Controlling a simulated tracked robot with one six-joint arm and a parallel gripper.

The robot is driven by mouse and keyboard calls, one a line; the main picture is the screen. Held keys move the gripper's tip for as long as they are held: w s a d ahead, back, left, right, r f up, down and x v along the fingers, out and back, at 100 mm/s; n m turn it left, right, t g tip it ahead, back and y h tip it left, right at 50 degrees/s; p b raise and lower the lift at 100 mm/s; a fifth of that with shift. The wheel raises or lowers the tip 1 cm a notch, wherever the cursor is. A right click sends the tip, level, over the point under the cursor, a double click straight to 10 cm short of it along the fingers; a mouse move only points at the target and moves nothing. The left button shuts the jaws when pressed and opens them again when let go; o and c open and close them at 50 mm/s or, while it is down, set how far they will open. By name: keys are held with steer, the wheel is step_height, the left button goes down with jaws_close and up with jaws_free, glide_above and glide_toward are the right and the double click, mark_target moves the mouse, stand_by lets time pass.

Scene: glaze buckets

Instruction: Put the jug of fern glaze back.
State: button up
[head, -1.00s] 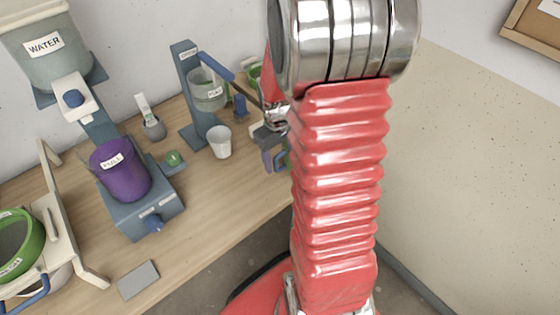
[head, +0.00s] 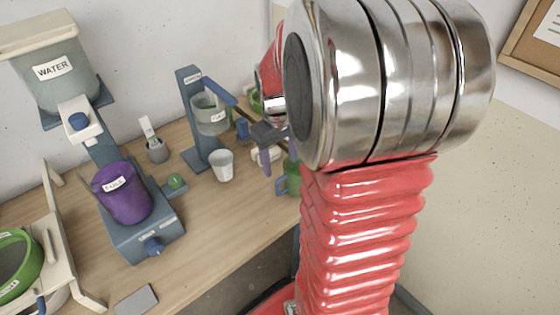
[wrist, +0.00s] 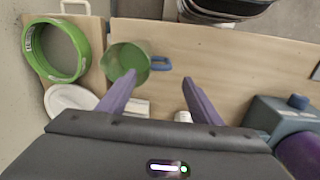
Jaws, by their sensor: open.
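A green jug with a blue handle (head: 291,178) stands on the bench at the right, partly hidden behind my arm in the head view. The wrist view looks down into the green jug (wrist: 122,62); its inside is green, and its handle points right. I cannot read a label on it. My gripper (wrist: 158,78) is open with its purple fingers apart and nothing held between them. The left fingertip overlaps the jug's near rim in the picture; I cannot tell whether they touch. In the head view my gripper (head: 266,150) shows just left of the jug.
A green ring-shaped sieve (wrist: 55,50) lies beside the jug. A white cup (head: 222,165), a blue stand holding a clear pot (head: 211,115), and a blue machine with a purple bucket (head: 124,195) stand to the left. The bench front between the purple bucket and jug is clear.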

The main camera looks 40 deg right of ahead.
stand_by(0.3)
steer(key=s+a+r+t, duration=0.2)
steer(key=s+a+r, duration=0.3)
steer(key=a, duration=0.5)
steer(key=s+a+r+t, duration=0.3)
steer(key=s+a+r, duration=0.2)
steer(key=a, duration=0.5)
step_height(320, 180, up, 2)
steer(key=shift+s+a+r+t+y, duration=0.2)
steer(key=shift+a+r+t+y, duration=0.1)
steer(key=shift+a, duration=0.1)
steer(key=shift+c, duration=0.4)
